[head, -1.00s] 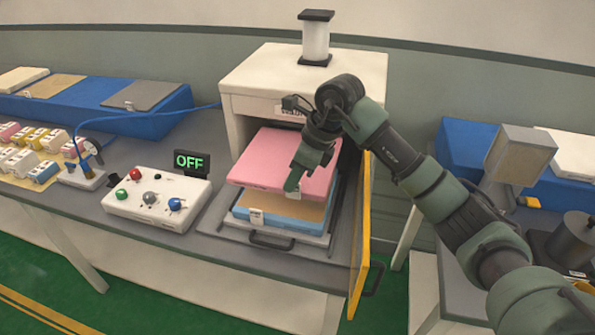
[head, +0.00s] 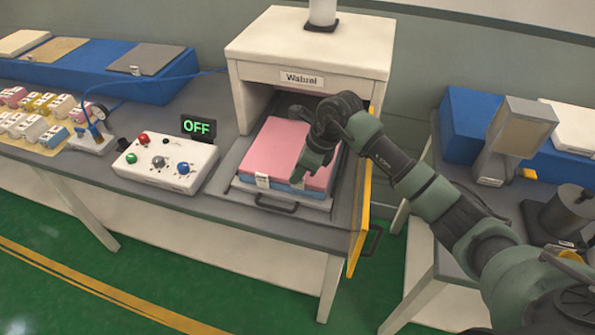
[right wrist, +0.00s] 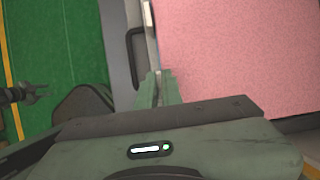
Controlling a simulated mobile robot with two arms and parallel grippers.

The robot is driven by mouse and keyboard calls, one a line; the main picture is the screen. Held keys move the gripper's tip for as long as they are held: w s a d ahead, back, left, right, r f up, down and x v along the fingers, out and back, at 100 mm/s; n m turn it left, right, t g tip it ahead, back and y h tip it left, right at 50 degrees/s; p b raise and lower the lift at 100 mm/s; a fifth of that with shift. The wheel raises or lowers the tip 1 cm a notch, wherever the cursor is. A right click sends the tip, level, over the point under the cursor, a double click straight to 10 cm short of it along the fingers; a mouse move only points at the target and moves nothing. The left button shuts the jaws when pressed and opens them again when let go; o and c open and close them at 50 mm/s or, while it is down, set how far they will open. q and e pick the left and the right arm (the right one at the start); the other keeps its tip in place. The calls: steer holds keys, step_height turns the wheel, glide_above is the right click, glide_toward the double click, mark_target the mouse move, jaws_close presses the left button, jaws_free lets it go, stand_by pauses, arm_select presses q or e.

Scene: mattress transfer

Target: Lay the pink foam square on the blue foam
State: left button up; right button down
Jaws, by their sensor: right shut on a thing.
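The pink foam square (head: 268,153) lies flat over the blue foam (head: 299,187), which shows only as a thin strip along the front edge. The two look lined up and touching there. My right gripper (head: 299,178) is shut on the pink foam at its front right part. In the right wrist view the pink foam (right wrist: 240,60) fills the upper right, with the fingertips (right wrist: 158,82) at its edge. The foam's back part is inside the box opening and partly shaded.
The stack sits on a grey pull-out tray (head: 237,185) with a front handle (head: 276,205), under the white box (head: 310,50). A yellow-edged door (head: 358,235) stands open at right. A control box (head: 165,165) with an OFF sign (head: 198,127) stands at left.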

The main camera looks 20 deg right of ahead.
steer(key=c, duration=1.6)
jaws_free()
arm_select(q)
steer(key=shift+s+a+f, duration=0.1)
steer(key=shift+s, duration=0.45)
